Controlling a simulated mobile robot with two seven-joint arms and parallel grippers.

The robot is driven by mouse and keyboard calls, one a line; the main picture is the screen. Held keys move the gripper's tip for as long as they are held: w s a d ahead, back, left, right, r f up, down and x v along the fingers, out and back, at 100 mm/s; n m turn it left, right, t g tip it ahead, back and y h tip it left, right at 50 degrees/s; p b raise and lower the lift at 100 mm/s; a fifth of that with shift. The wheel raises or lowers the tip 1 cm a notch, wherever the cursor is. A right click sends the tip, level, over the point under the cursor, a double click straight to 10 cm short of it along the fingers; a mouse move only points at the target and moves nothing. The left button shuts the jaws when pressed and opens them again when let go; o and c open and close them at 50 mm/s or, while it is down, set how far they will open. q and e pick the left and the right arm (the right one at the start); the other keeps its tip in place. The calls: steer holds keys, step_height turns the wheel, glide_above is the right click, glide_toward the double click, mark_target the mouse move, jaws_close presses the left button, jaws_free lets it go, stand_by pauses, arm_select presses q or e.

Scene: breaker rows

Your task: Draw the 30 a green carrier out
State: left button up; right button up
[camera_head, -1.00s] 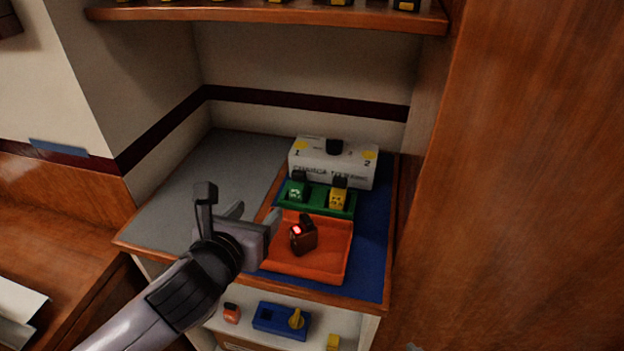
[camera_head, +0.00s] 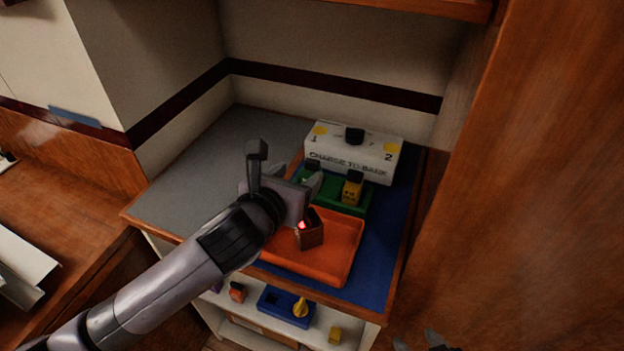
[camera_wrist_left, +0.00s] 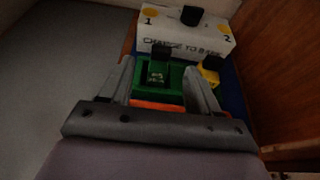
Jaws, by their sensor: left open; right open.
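The green carrier (camera_wrist_left: 157,74) stands upright with a dark top in the green holder (camera_head: 345,203). In the head view my left gripper hides most of it, and only its dark top (camera_head: 312,164) shows. My left gripper (camera_head: 298,178) is open. In the left wrist view its fingers (camera_wrist_left: 160,72) stand on either side of the green carrier; I cannot tell if they touch it. My right gripper (camera_head: 424,341) shows only as grey tips at the bottom edge.
A white box (camera_head: 365,152) marked 1 and 2 stands behind the holder. A blue unit with a yellow knob (camera_head: 285,307) sits on the shelf below. The grey counter (camera_head: 210,165) is clear.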

arm_select(q)
steer(key=shift+x, duration=2.4)
steer(key=shift+d+r, duration=0.1)
jaws_close()
step_height(320, 180, up, 19)
steer(key=p, duration=0.1)
step_height(320, 180, up, 6)
steer(key=p, duration=0.2)
glide_above(311, 163)
steer(key=s, duration=0.2)
steer(key=shift+a, duration=0.45)
